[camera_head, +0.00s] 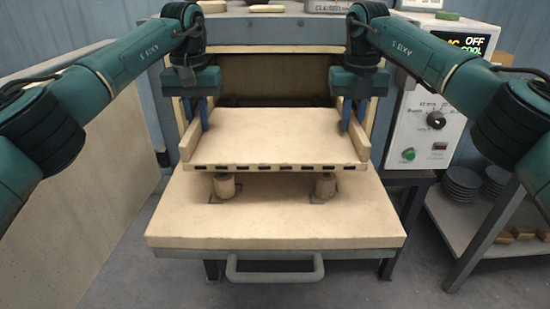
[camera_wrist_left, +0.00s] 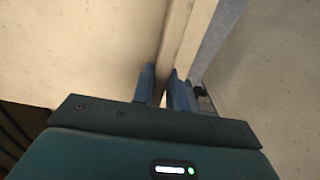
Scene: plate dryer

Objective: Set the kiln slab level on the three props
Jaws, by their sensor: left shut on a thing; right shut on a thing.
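The kiln slab (camera_head: 270,137) is a pale plate with dark slots along its front edge. It looks level from side to side, over the pulled-out kiln bed (camera_head: 275,225). Two short round props, a left one (camera_head: 224,187) and a right one (camera_head: 325,187), stand under its front edge; I cannot tell whether they touch it. The third prop is not visible. My left gripper (camera_head: 205,115) is shut on the raised strip at the slab's left side, also seen in the left wrist view (camera_wrist_left: 167,88). My right gripper (camera_head: 347,115) is shut on the matching strip at the right.
The kiln opening (camera_head: 275,78) is behind the slab. A control box (camera_head: 433,125) and a shelf with stacked dark plates (camera_head: 461,184) stand at the right. A large pale panel (camera_head: 85,185) stands at the left. The front of the bed is clear, with a handle (camera_head: 275,276) below.

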